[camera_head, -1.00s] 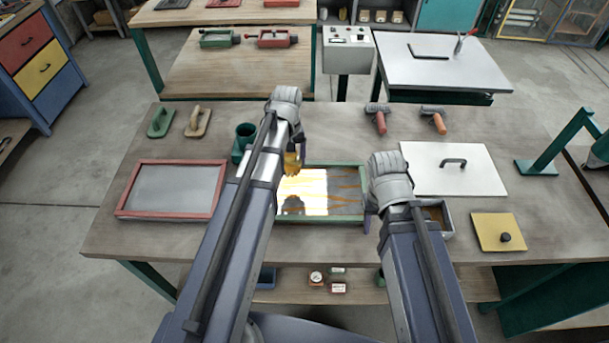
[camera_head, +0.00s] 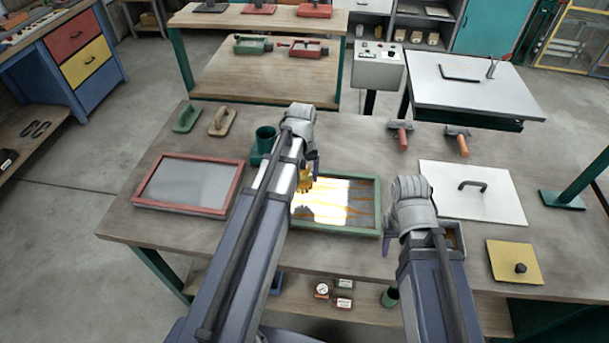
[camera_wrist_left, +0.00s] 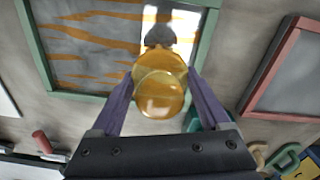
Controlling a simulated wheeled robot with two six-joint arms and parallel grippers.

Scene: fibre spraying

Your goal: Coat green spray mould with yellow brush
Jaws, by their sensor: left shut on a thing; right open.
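The green spray mould (camera_head: 366,222) lies flat on the table, a green frame around a grey panel with orange-yellow streaks and a bright glare. It also shows in the left wrist view (camera_wrist_left: 207,42). My left gripper (camera_head: 308,168) is at the mould's left edge, shut on the yellow brush (camera_head: 306,181). In the left wrist view the brush (camera_wrist_left: 160,92) sits between the fingers, its dark tip over the mould; I cannot tell whether it touches.
A red-framed mould (camera_head: 235,188) lies to the left, with a green cup (camera_head: 265,140) between it and my left arm. A white lidded panel (camera_head: 445,176) and a yellow lid (camera_head: 513,262) lie right. Two orange-handled tools (camera_head: 402,138) (camera_head: 460,142) lie at the back.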

